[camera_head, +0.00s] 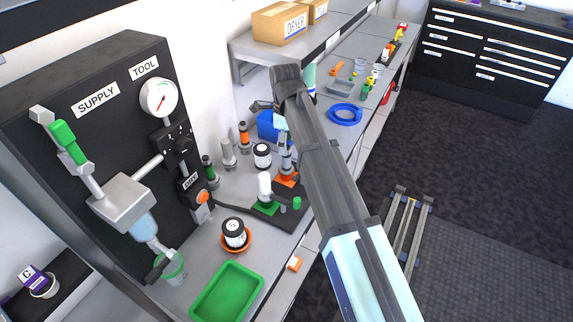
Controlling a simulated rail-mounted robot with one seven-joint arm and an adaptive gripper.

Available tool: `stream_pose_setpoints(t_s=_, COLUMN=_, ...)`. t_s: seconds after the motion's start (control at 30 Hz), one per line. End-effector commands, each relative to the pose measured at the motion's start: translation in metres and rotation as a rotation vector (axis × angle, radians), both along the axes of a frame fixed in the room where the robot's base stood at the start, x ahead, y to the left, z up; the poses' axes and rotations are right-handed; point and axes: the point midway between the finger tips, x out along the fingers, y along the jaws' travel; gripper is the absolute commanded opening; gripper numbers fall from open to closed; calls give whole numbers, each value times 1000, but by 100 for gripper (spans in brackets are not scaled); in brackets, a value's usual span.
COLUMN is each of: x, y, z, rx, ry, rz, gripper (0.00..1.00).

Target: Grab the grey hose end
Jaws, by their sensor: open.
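A grey upright fitting (228,153), which looks like the grey hose end, stands on the bench against the wall. It is between a dark fitting with a green band (208,170) and one with an orange band (244,136). No hose is clearly visible on it. My arm reaches across the bench from the lower right. My gripper (263,107) is small and partly hidden behind my arm. It is open, beyond and to the right of the grey fitting, near a blue bin (268,127), and apart from the fitting.
A black panel with a gauge (159,97) stands at the left. Jars (234,233), a green-based stand (265,195) and an orange-based stand (287,178) crowd the bench. A green tray (227,293) is in front.

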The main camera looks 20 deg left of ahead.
Motion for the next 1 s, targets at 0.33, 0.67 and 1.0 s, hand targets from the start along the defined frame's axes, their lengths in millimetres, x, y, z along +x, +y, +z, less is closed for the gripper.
stream_pose_setpoints(t_s=0.33, x=2, y=-3, z=-22, rx=-1, ry=1, rz=0, gripper=61)
stream_pose_setpoints(t_s=0.67, x=3, y=-4, z=-53, rx=0, ry=0, rz=0, gripper=61)
stream_pose_setpoints(t_s=1.0, x=3, y=-4, z=-54, rx=1, ry=-1, rz=0, gripper=29)
